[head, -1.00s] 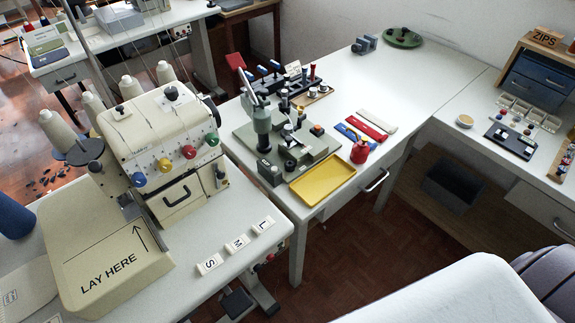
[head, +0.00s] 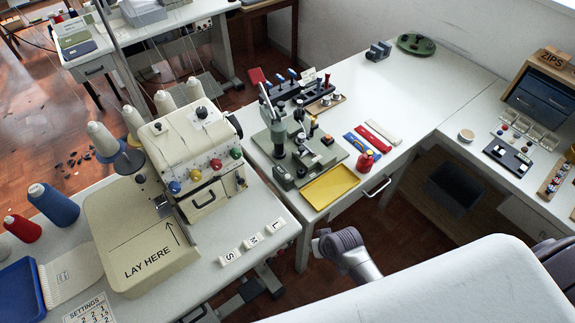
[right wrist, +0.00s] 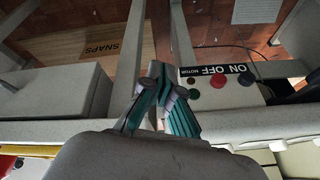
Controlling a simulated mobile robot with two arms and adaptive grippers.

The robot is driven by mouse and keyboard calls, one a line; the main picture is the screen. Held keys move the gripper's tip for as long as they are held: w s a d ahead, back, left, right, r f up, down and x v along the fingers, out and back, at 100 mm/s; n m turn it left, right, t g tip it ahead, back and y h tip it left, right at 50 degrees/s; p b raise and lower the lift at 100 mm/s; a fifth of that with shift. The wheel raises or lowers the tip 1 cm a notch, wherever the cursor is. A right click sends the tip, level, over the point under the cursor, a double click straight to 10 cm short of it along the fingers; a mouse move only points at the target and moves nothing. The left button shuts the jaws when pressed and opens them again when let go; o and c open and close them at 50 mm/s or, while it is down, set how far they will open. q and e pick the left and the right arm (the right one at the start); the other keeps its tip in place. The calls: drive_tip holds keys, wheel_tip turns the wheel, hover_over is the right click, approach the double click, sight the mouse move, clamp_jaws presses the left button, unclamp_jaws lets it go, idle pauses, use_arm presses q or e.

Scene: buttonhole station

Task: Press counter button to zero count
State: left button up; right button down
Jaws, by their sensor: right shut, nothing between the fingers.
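The grey-green press machine (head: 290,150) stands on the white table in the head view. A small dark box with an orange-red button (head: 327,140) sits at its right side. I cannot read a counter display on it at this size. My right gripper (right wrist: 165,98) shows in the right wrist view, shut and empty, its teal-padded fingers together. It is over the floor gap between table parts, below and left of a panel with buttons. In the head view only a grey link of my right arm shows, in front of the table. My left gripper is not in view.
A motor panel (right wrist: 225,70) marked ON OFF has green and red buttons. A yellow tray (head: 330,187) and a red pot (head: 365,161) stand near the table's front edge. A cream overlock machine (head: 195,150) stands at left. The table's back is mostly clear.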

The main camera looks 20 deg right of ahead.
drive_tip(key=w+r+p, duration=0.2)
drive_tip(key=w+r, duration=0.2)
drive_tip(key=r, duration=0.4)
wheel_tip(320, 180, up, 16)
drive_tip(key=f+m+t+y+p, duration=0.1)
drive_tip(key=m+t+y+p, duration=0.2)
drive_tip(key=t+p, duration=0.1)
hover_over(289, 177)
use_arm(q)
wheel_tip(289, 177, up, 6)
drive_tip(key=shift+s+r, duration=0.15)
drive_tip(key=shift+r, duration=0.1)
use_arm(e)
drive_tip(key=shift+r, duration=0.2)
drive_tip(key=shift+f, duration=0.1)
wheel_tip(289, 177, down, 7)
drive_tip(key=b, duration=0.7)
use_arm(q)
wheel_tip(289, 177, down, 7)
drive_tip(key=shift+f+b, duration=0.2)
drive_tip(key=shift+b, duration=0.25)
use_arm(e)
drive_tip(key=shift+f, duration=0.85)
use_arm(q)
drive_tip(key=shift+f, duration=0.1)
use_arm(e)
drive_tip(key=shift+f, duration=0.4)
